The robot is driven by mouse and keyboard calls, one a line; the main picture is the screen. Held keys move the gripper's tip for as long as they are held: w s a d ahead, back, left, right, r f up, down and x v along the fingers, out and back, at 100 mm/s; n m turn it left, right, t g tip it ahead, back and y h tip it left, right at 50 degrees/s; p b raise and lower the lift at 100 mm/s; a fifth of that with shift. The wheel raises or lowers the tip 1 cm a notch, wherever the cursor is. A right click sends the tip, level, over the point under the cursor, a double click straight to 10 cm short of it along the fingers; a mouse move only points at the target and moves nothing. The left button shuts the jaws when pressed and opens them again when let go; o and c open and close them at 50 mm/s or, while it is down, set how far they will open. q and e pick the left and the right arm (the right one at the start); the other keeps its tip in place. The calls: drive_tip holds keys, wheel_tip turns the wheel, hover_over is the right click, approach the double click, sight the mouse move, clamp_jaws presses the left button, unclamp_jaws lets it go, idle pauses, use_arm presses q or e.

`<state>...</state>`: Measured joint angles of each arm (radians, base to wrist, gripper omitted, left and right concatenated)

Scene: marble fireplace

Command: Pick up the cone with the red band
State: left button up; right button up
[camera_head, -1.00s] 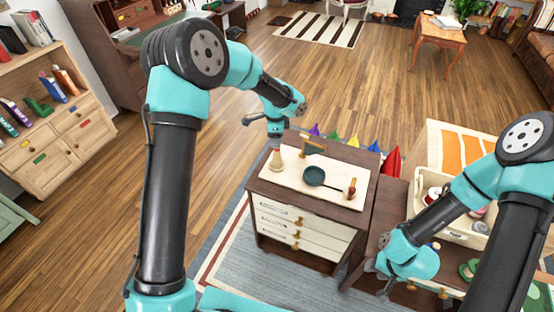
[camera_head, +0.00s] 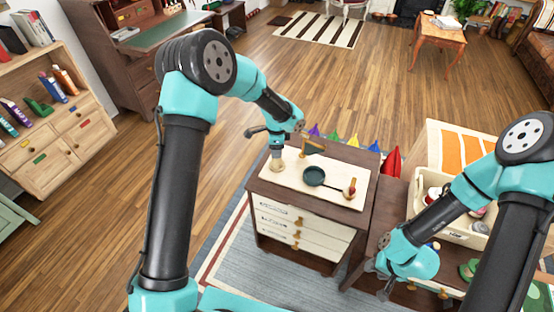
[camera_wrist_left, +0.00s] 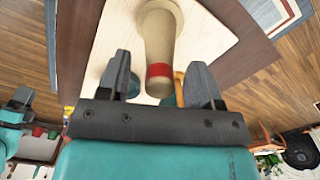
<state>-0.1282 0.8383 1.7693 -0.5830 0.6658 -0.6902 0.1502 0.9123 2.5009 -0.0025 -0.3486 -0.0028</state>
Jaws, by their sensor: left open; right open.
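The tan wooden cone with the red band (camera_wrist_left: 159,72) stands on a pale board (camera_wrist_left: 108,45) in the left wrist view, its banded end towards my gripper. In the head view the cone (camera_head: 277,166) is at the board's left end, its upper part hidden by my left gripper (camera_head: 277,152). In the left wrist view my left gripper (camera_wrist_left: 160,88) is open, with a finger to either side of the banded end. It is not shut on the cone. My right gripper (camera_head: 382,283) is open and low at the right, away from the cone; its fingers are small there.
The board lies on a dark wooden cabinet (camera_head: 353,203). A dark green round dish (camera_head: 314,176), a small red-and-wood item (camera_head: 350,189) and a wooden stand (camera_head: 313,148) share the board. A filled cream crate (camera_head: 465,235) stands at the right.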

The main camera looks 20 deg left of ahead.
use_arm(q)
clamp_jaws()
idle(0.5)
drive_tip(key=shift+r, duration=0.85)
wheel_tip(320, 180, up, 2)
drive_tip(key=s+d, duration=0.2)
drive_tip(key=s, duration=0.5)
drive_tip(key=s+d+r, duration=0.1)
drive_tip(key=s+d, duration=0.1)
drive_tip(key=s, duration=0.6)
drive_tip(key=shift+s+d+r, duration=0.2)
drive_tip(key=shift+d, duration=0.05)
